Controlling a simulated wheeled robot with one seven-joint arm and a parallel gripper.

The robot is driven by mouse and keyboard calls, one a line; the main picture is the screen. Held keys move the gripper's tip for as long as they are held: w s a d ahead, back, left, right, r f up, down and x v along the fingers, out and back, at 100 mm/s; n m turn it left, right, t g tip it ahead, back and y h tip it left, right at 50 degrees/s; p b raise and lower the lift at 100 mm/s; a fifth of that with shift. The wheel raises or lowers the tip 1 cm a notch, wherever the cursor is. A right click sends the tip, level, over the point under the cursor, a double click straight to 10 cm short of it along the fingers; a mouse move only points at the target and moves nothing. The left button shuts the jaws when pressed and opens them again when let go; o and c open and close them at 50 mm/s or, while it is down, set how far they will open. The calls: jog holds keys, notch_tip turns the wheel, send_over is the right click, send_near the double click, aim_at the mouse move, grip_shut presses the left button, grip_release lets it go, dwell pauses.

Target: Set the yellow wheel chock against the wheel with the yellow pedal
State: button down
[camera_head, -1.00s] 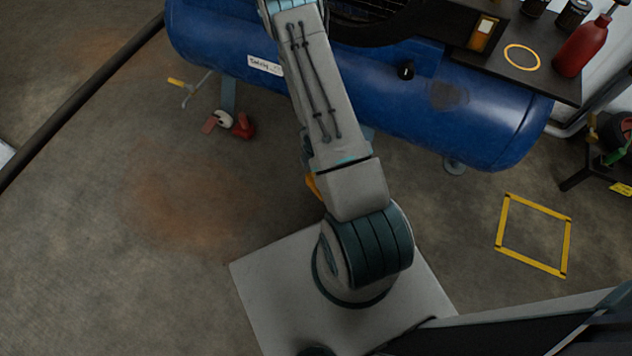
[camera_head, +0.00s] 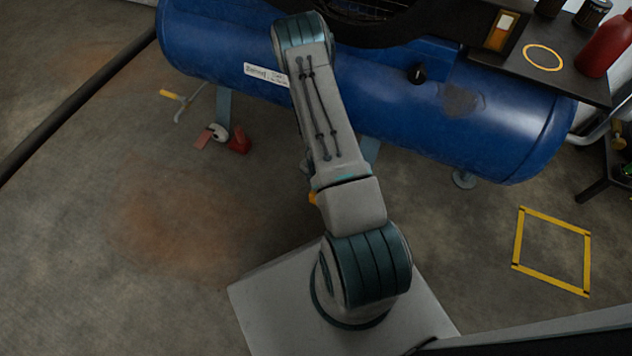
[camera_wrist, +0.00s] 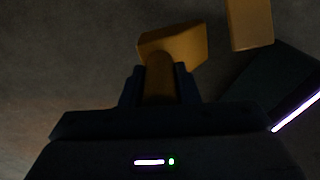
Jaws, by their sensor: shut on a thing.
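In the wrist view my gripper (camera_wrist: 160,88) is shut on a yellow-orange block, which I take for the yellow wheel chock (camera_wrist: 187,43). The block sticks out beyond the fingertips above dark floor. A second yellow piece (camera_wrist: 250,24) shows at the upper right, apart from the held one; I cannot tell what it is. In the head view my arm hides the gripper, and only a small yellow-orange patch (camera_head: 313,198) shows at the arm's left edge. A wheel (camera_head: 218,132) with a red pedal (camera_head: 203,141) stands under the tank. I cannot make out a wheel with a yellow pedal.
A blue tank (camera_head: 460,105) spans the back. A red block (camera_head: 239,141) lies beside the red-pedal wheel. A yellow-tipped lever (camera_head: 172,96) sticks out left. A yellow floor square (camera_head: 517,240) is at right. A dark pipe (camera_head: 75,95) crosses the left.

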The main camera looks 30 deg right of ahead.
jog(key=w+d+f+b, duration=0.1)
jog(key=w+f+b, duration=0.1)
jog(key=w+f, duration=0.3)
jog(key=shift+d+f, duration=0.35)
jog(key=shift+f, duration=0.7)
jog(key=shift+f+b, duration=0.1)
jog(key=shift+b, duration=0.25)
jog(key=c, duration=1.1)
grip_release()
notch_tip(320, 180, up, 12)
jog(key=p, duration=0.6)
